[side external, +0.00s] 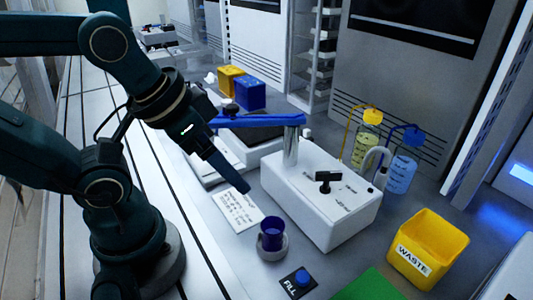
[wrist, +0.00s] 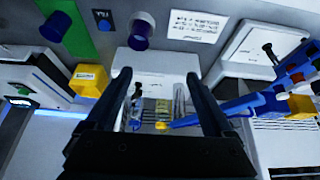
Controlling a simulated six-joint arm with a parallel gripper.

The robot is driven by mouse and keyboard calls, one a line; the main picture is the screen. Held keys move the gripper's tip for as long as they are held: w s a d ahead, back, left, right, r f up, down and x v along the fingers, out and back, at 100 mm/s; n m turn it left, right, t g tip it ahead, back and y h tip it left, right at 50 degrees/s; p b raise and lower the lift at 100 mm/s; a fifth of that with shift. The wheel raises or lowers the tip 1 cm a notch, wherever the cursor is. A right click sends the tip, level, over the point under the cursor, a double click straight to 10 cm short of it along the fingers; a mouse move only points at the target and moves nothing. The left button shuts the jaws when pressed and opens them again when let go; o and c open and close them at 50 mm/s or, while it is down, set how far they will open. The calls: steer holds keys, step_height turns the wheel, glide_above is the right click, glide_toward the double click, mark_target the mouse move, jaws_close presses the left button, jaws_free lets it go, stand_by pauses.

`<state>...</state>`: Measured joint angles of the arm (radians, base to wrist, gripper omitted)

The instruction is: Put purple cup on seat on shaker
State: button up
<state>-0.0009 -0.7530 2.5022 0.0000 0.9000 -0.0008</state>
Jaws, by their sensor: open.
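A dark purple-blue cup (side external: 271,233) stands upright in a round grey holder (side external: 273,253) in front of a white box. It also shows at the top of the wrist view (wrist: 139,34). My gripper (side external: 241,188) is open and empty, above the bench and up and left of the cup. The wrist view shows its two fingers (wrist: 158,78) spread apart with nothing between them. A low white unit with a dark top (side external: 252,135), possibly the shaker, stands behind my gripper, partly hidden by a blue bar. I cannot make out a seat on it.
The white box (side external: 318,205) bears a post and the blue bar (side external: 258,119). A yellow waste bin (side external: 428,250), bottles (side external: 402,170) and FILL button (side external: 301,278) stand right.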

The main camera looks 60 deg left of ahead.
stand_by(0.3)
steer(key=n+y, duration=0.2)
steer(key=n, duration=0.5)
glide_above(273, 226)
steer(key=s, duration=0.2)
step_height(273, 226, down, 5)
steer(key=f, duration=0.1)
steer(key=d+f+m+g, duration=0.1)
steer(key=d+f, duration=0.1)
steer(key=shift+s+f+m, duration=0.15)
steer(key=shift+s+m, duration=0.05)
steer(key=shift+m, duration=0.2)
steer(key=shift+s+d+f, duration=0.1)
steer(key=shift+s+f, duration=0.05)
steer(key=shift+f, duration=0.25)
steer(key=shift+x, duration=2.3)
